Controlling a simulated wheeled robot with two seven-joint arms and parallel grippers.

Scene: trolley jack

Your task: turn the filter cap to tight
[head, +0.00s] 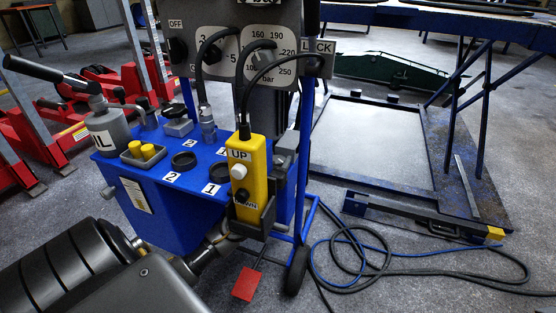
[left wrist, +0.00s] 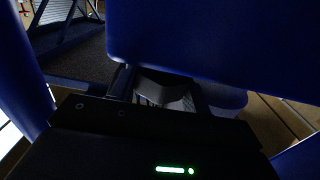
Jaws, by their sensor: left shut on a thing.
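My left gripper (head: 222,236) reaches in low from the left, beside the lower right of the blue tank (head: 160,215) and below the yellow pendant. In the left wrist view the gripper (left wrist: 158,92) is shut on a dark ribbed piece (left wrist: 165,84), close under a blue surface. This piece looks like the filter cap, but only part of it shows, and I cannot read its turn position. In the head view the cap cannot be made out at the gripper. My right gripper is not in view.
The yellow pendant (head: 243,170) with UP and DOWN buttons hangs in a dark holder just above my gripper. A red tag (head: 247,284) hangs below it. An oil can (head: 107,127) and a tray with yellow caps (head: 143,154) stand on the tank. Hoses (head: 350,262) lie on the floor.

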